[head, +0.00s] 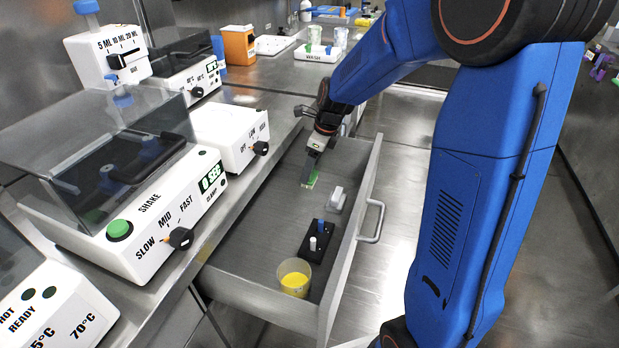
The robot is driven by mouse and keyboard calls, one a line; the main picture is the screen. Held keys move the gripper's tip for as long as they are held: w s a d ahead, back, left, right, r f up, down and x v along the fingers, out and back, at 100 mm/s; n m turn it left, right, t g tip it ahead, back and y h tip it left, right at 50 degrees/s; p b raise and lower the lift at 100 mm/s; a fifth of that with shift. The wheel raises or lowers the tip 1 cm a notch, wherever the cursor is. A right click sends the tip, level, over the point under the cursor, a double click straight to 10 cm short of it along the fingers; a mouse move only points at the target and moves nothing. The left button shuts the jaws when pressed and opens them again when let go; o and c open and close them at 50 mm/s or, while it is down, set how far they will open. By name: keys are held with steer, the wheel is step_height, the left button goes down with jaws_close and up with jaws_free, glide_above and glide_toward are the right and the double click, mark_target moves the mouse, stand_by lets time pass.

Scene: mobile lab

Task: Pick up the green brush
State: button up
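The green brush (313,178) lies in the far part of the open drawer; only a small green patch of it shows, and the rest is hidden or too small to make out. My gripper (309,172) points down into the drawer, its grey fingers right at the green patch. They overlap it in the picture. I cannot tell whether the fingers touch the brush or are open or shut.
The open drawer (262,312) also holds a grey-white block (336,199), a black holder (309,249) with small vials, and a cup of yellow liquid (295,281). A shaker (150,222) and a white device (229,136) stand on the counter at left. Floor right of the drawer is clear.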

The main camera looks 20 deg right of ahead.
steer(key=shift+f, duration=0.1)
steer(key=c, duration=1.1)
steer(key=shift+c, duration=0.2)
step_height(320, 180, up, 10)
